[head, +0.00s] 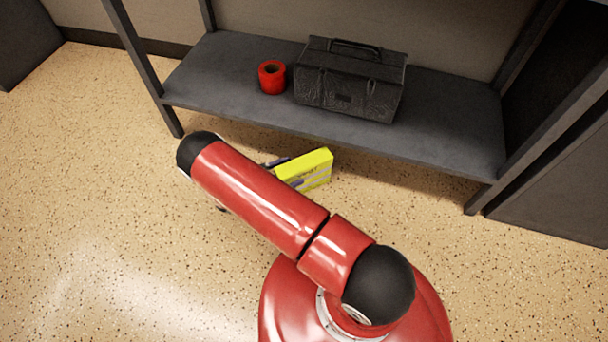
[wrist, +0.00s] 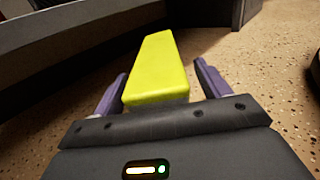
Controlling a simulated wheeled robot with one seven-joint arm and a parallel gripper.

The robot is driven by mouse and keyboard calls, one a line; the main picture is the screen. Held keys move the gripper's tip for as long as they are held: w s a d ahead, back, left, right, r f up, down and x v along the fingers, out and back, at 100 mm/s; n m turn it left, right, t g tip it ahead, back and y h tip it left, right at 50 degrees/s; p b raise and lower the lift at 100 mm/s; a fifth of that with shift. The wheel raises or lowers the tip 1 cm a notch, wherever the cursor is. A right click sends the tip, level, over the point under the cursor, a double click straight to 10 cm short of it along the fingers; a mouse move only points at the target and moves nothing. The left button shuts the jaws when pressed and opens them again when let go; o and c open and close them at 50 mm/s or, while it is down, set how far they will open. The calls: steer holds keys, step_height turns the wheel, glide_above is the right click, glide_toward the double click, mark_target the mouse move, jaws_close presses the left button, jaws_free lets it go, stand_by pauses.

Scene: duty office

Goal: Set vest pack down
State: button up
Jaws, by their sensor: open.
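The vest pack (head: 307,170) is a bright yellow box with greyish bands on its side. In the head view it is beside my red arm, in front of the shelf's lower board. In the wrist view the vest pack (wrist: 157,70) lies between the two purple-grey fingers of my gripper (wrist: 160,84). The fingers stand apart, with a visible gap on each side of the pack. My arm hides part of the gripper in the head view. I cannot tell exactly how the pack's underside rests on the floor.
A dark metal shelf (head: 450,142) stands behind the pack, with legs at both ends. A black tool bag (head: 350,82) and a red tape roll (head: 272,77) sit on its low board. The speckled floor (head: 90,190) is clear to the left and front.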

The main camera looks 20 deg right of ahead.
steer(key=shift+w+d, duration=0.15)
steer(key=shift+d, duration=0.55)
steer(key=shift+c, duration=0.2)
steer(key=shift+r, duration=0.1)
steer(key=c, duration=1.6)
